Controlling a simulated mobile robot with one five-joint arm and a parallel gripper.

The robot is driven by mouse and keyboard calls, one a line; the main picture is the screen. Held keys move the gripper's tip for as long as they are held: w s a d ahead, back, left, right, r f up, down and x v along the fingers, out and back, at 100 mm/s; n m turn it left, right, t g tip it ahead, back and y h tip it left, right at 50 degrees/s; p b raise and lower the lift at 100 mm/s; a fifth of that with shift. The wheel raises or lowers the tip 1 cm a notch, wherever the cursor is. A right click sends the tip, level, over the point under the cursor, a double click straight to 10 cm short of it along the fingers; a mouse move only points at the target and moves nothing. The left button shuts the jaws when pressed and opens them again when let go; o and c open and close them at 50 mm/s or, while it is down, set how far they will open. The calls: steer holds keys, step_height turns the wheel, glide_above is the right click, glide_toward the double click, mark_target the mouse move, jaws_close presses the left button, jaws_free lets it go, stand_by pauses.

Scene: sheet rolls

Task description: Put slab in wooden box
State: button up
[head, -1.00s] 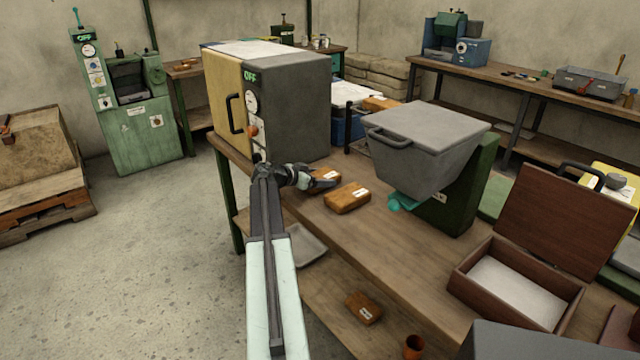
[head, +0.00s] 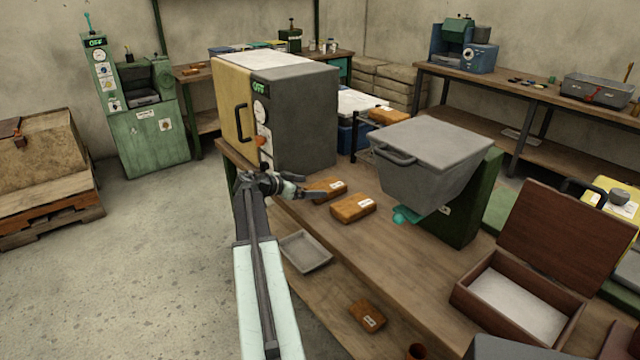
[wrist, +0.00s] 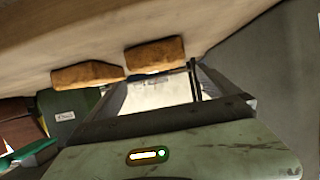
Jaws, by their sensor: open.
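Two orange-brown slabs with white labels lie on the workbench: a farther slab (head: 328,188) and a nearer slab (head: 353,208). Both also show in the wrist view, one near the top middle (wrist: 155,54) and one left of it (wrist: 87,74). The wooden box (head: 473,309) stands at the right end of the bench, with its lid raised and a pale bottom showing. My gripper (head: 308,191) is open and empty, just left of the farther slab; whether it touches the slab cannot be told.
A grey oven-like machine (head: 300,120) stands behind my gripper. A grey hopper (head: 425,165) on a green stand is between the slabs and the box. Another slab (head: 366,316) and a grey tray (head: 306,252) sit on the lower shelf.

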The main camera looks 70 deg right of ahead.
steer(key=v, duration=0.3)
steer(key=shift+w+a+r+p, duration=0.1)
steer(key=shift+a+p, duration=0.15)
steer(key=shift+p, duration=0.1)
steer(key=w+a+f+n+t+y, duration=0.1)
steer(key=w+a+f+n+t, duration=0.2)
steer(key=w+a, duration=0.55)
steer(key=w+a+f+n+t+y, duration=0.15)
steer(key=w+a+f+n, duration=0.3)
steer(key=a, duration=0.75)
steer(key=w+a+f+n+t+y, duration=0.1)
steer(key=w+a+f+n+y, duration=0.2)
steer(key=w+a, duration=0.6)
steer(key=a+f+n+t+y, duration=0.1)
steer(key=a+n, duration=0.6)
steer(key=a, duration=1.4)
steer(key=a+f+n+y, duration=0.3)
steer(key=a+n, duration=0.4)
steer(key=a, duration=1.4)
steer(key=shift+w+a+t+y, duration=0.35)
steer(key=shift+a+y, duration=0.05)
steer(key=shift+y, duration=0.45)
steer(key=shift+d+f, duration=0.15)
